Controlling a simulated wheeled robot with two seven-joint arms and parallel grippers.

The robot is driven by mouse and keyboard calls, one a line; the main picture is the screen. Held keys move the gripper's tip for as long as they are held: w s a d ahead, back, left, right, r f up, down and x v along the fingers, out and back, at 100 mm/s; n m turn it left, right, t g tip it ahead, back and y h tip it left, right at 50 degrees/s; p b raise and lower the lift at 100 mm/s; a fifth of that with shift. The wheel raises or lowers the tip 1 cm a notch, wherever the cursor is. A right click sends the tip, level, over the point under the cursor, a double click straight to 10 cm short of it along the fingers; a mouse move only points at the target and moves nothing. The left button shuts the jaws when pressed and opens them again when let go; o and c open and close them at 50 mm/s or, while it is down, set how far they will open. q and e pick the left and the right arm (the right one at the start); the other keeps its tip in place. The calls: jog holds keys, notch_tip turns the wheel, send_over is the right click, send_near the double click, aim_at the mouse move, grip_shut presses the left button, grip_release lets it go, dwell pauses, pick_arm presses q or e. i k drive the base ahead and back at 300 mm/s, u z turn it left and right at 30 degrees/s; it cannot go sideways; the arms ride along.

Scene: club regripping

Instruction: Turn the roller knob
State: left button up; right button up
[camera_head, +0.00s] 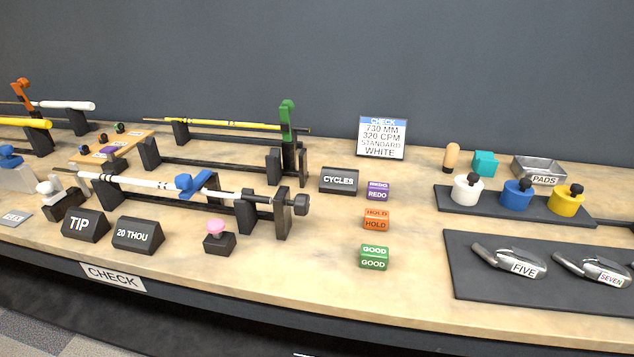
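A dark round knob (301,204) sticks out to the right from the end post of the front black stand (283,212); I take it for the roller knob. A white shaft (140,181) with dark bands lies along this stand, and a blue clamp-like piece (191,183) sits on it. The shaft's right part runs toward the post beside the knob. Nothing touches the knob. Neither of my grippers shows in the head view.
A pink-topped button (217,228) and black signs TIP (85,224) and 20 THOU (138,234) stand before the stand. CYCLES (338,180) and coloured blocks (374,257) stand to the right. Behind is a green-clamped stand (288,121). Bare tabletop (310,275) lies in front.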

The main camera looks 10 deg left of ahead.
aim_at(300, 205)
jog(key=u, duration=0.25)
jog(key=i, duration=0.55)
jog(key=u, duration=0.05)
jog(key=k, duration=0.65)
jog(key=u, duration=1.2)
jog(key=i, duration=0.5)
jog(key=u, duration=0.05)
jog(key=k, duration=0.5)
jog(key=z, duration=1.2)
jog(key=i, duration=0.6)
jog(key=u, duration=0.2)
